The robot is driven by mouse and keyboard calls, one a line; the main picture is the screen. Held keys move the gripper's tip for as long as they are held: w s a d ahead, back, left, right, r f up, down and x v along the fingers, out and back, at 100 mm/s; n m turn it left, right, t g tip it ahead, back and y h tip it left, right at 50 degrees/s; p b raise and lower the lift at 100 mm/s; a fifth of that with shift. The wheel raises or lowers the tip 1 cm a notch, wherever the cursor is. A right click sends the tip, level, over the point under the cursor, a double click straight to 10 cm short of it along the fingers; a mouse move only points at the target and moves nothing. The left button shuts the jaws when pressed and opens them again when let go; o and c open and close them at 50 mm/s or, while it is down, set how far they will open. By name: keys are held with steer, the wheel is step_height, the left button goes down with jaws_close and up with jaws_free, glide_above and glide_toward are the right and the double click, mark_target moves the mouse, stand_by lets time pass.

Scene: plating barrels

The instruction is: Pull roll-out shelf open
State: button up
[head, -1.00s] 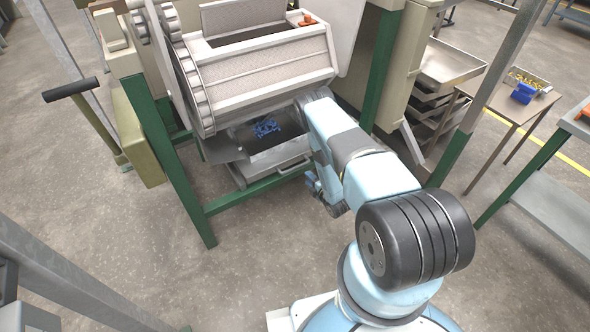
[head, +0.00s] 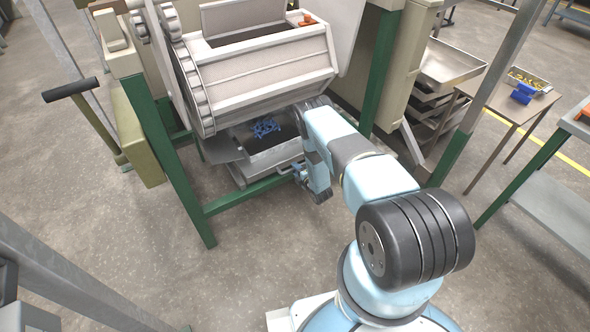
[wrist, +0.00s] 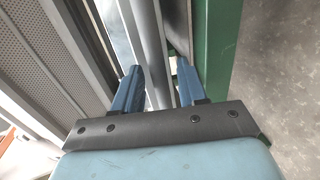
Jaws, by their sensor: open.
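The roll-out shelf (head: 270,160) is a grey metal tray low under the plating barrel (head: 262,70), inside the green frame. Blue parts (head: 265,127) lie in it. My gripper (head: 300,174) is at the right part of the shelf's front, where my arm hides the handle in the head view. In the wrist view my gripper (wrist: 157,78) has its two blue fingers apart, one on each side of a grey bar (wrist: 152,50) that looks like the handle. I cannot tell whether either finger touches it.
A green frame rail (wrist: 217,50) runs close beside the right finger in the wrist view. A green post (head: 180,165) stands left of the shelf. The floor in front (head: 240,250) is clear. A side table (head: 490,100) holds a blue bin (head: 523,93).

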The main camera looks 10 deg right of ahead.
steer(key=shift+x, duration=0.75)
jaws_close()
